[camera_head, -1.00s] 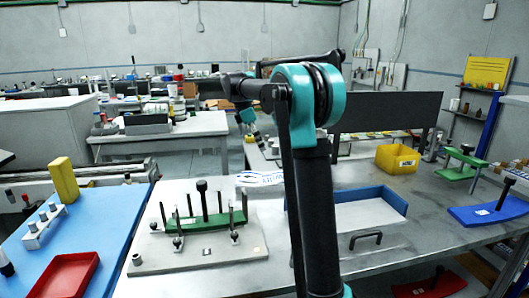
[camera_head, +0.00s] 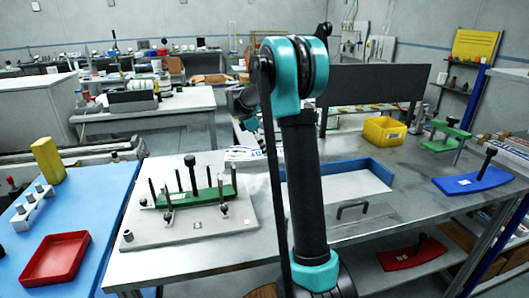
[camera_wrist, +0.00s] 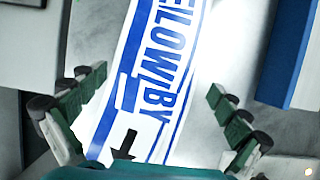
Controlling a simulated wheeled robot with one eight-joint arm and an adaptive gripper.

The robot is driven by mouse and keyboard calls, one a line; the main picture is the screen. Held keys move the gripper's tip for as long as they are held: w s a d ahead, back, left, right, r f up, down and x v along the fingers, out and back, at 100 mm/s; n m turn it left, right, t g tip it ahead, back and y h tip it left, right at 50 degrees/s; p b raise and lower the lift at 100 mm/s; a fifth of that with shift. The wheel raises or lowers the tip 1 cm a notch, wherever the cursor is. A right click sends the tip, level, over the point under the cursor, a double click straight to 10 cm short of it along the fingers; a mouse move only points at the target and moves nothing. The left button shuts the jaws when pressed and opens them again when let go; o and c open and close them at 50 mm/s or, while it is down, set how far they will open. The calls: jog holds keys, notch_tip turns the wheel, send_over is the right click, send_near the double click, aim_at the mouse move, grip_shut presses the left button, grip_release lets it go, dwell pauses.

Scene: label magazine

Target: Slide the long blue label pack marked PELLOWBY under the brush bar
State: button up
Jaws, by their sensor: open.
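The label pack (camera_head: 243,153) is white with blue stripes and lettering and lies on the grey bench, left of my arm in the head view. The wrist view shows the pack (camera_wrist: 150,75) close up, with "ELOWBY" readable and its other end cut off by the top edge. My gripper (camera_wrist: 157,84) is open, its green fingers spread on either side of the pack; I cannot tell whether they touch it. A green bar (camera_head: 212,196) with a black knob stands among posts on a grey plate (camera_head: 150,237). I cannot tell whether it is the brush bar.
A blue-walled tray (camera_head: 375,171) lies right of my arm; its blue wall (camera_wrist: 287,50) shows in the wrist view. A yellow bin (camera_head: 384,131), a green stand (camera_head: 446,134) and a blue handled plate (camera_head: 473,181) are further right. A dark panel (camera_head: 368,84) stands behind.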

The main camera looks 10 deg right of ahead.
jog(key=shift+x, duration=1.1)
jog(key=shift+c, duration=0.5)
jog(key=c, duration=1.6)
jog(key=shift+d, duration=0.85)
jog(key=shift+c, duration=0.2)
jog(key=o, duration=1.7)
jog(key=shift+o, duration=0.2)
